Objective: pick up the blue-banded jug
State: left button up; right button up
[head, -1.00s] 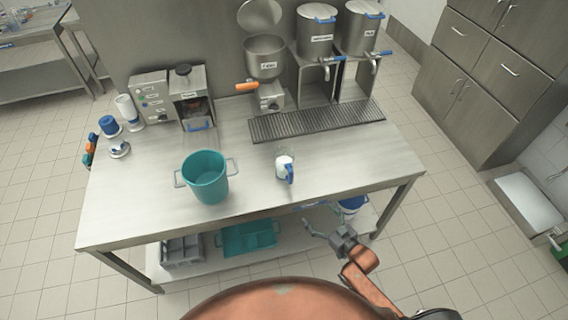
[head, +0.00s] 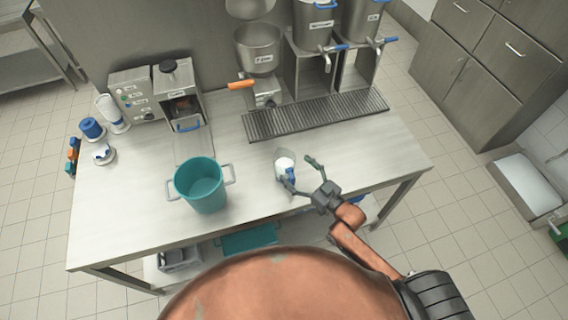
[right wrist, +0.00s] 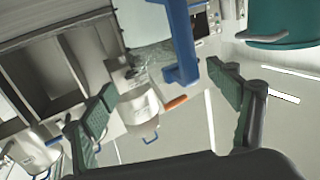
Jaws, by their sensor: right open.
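The jug (head: 284,162) stands on the steel table, clear with white inside or on it and a blue handle facing the front. I cannot make out a separate blue band. My right gripper (head: 297,170) is open at table height, just in front and to the right of the jug, with its fingers pointing toward it. In the right wrist view the jug's pale body (right wrist: 145,22) is at the top, its blue handle hanging between the open fingers (right wrist: 160,83). I see no contact. My left gripper is out of view.
A teal pot (head: 203,188) with side handles stands left of the jug. A dark drain grate (head: 315,115) lies behind it, before the steel dispensers. Small blue and white containers (head: 92,129) stand at the far left. The table right of the jug is clear.

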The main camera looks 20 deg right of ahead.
aim_at(285, 160)
jog(key=shift+x, duration=1)
jog(key=x, duration=0.2)
jog(key=shift+w+a+f, duration=0.15)
jog(key=shift+w+f, duration=0.1)
jog(key=shift+w, duration=0.05)
jog(key=shift+w+a+p, duration=0.25)
jog(key=shift+w+p, duration=0.05)
jog(key=shift+w, duration=0.05)
jog(key=shift+w+a, duration=0.1)
jog(key=shift+w, duration=0.1)
jog(key=shift+f, duration=0.1)
jog(key=c, duration=1.5)
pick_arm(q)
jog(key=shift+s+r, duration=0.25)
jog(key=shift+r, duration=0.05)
pick_arm(e)
jog(key=shift+c, duration=0.5)
